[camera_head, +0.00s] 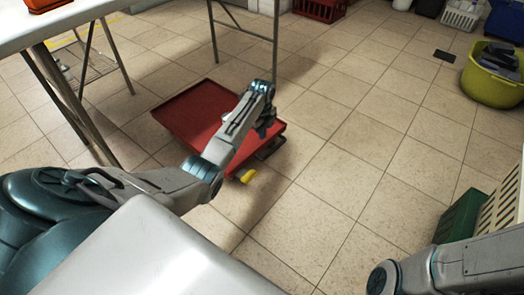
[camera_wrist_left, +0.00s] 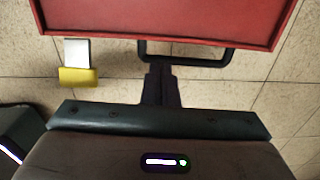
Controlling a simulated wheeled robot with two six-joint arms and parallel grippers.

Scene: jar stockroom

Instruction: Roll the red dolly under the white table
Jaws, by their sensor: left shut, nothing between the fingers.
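The red dolly (camera_head: 195,112) is a flat red tray on the tiled floor beside the white table (camera_head: 62,24), partly behind my left arm in the head view. Its red edge also fills the top of the left wrist view (camera_wrist_left: 165,18). A black loop handle (camera_wrist_left: 186,56) sticks out from its near side. My left gripper (camera_head: 268,126) is over the dolly's near right part; in the wrist view its fingers (camera_wrist_left: 161,72) are together at the handle, with nothing seen between them. Whether they touch the handle, I cannot tell. My right gripper is out of view.
A yellow-and-white object (camera_head: 246,175) lies on the floor near the dolly's near edge. Metal table legs (camera_head: 72,103) stand at left. A yellow-green tub (camera_head: 492,85) and a green crate (camera_head: 458,217) are at right. The middle floor is clear.

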